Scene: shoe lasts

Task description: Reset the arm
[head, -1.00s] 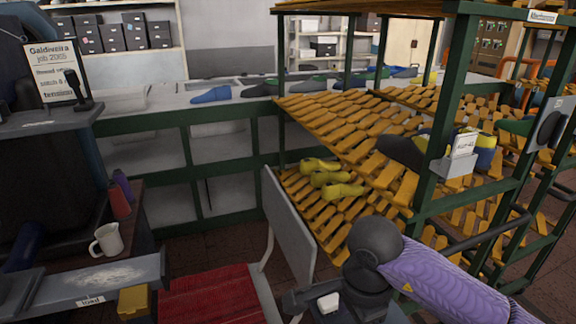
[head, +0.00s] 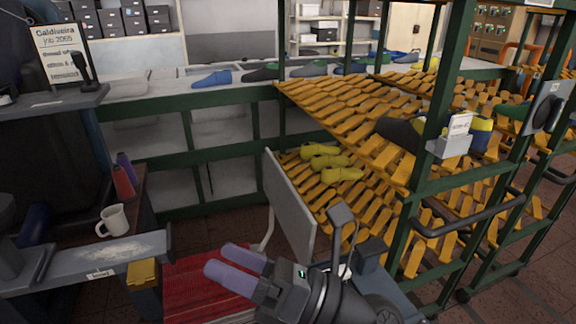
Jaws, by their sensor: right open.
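My right gripper (head: 222,258) shows at the bottom middle of the head view, pointing left above the red chair seat (head: 190,288). Its two purple-grey fingers are apart, with nothing between them. Its dark wrist is to the right, in front of the rack's lower part. My left gripper is not in view.
A green-framed rack (head: 428,165) with slanted orange slats fills the right; yellow lasts (head: 340,174) lie on a lower shelf. A chair with a grey back (head: 290,205) stands close to my gripper. A white mug (head: 113,220) is on the left bench.

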